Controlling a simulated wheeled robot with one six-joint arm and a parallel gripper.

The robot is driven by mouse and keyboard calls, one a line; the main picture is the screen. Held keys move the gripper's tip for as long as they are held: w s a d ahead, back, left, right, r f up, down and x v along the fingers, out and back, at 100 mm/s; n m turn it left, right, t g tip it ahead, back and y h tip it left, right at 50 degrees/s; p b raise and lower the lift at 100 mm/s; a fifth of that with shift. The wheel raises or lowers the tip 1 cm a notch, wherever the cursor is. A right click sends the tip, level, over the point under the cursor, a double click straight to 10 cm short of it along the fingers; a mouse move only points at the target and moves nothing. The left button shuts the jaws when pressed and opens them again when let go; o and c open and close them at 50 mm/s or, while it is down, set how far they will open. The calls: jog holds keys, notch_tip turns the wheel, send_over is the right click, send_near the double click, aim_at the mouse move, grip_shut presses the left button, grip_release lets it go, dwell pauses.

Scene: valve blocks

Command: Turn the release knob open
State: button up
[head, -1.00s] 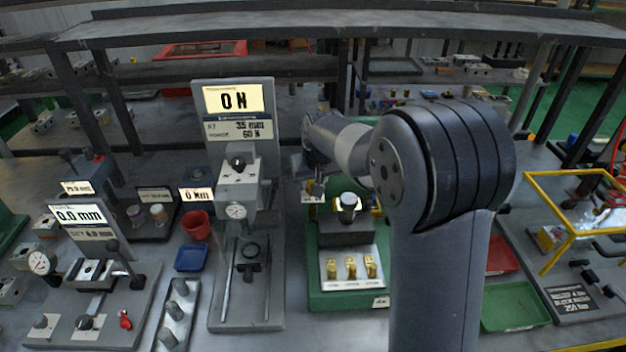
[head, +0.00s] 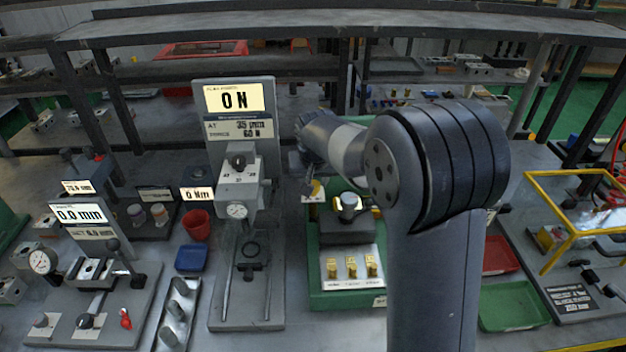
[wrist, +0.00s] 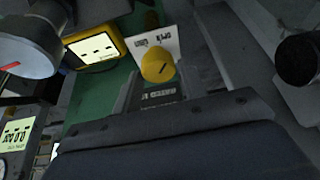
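A yellow knob (wrist: 158,67) with a dark slot stands in front of a white label card in the wrist view. It appears to be the release knob; a small yellow part (head: 319,188) shows at the green valve station in the head view. My gripper (head: 309,188) is at the left rear of that station, close beside the yellow part and partly hidden by my own arm. A wide dark body, probably my gripper's, fills the bottom of the wrist view.
A press stand (head: 246,318) reading 0 N stands close on the left.

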jog(key=shift+o, duration=1.4)
jog(key=v, duration=1)
jog(key=shift+r+b, duration=0.35)
jog(key=shift+r, duration=0.05)
jog(key=shift+f, duration=0.15)
jog(key=x, duration=1)
jog(key=shift+f+p, duration=0.3)
jog(key=shift+p, duration=0.1)
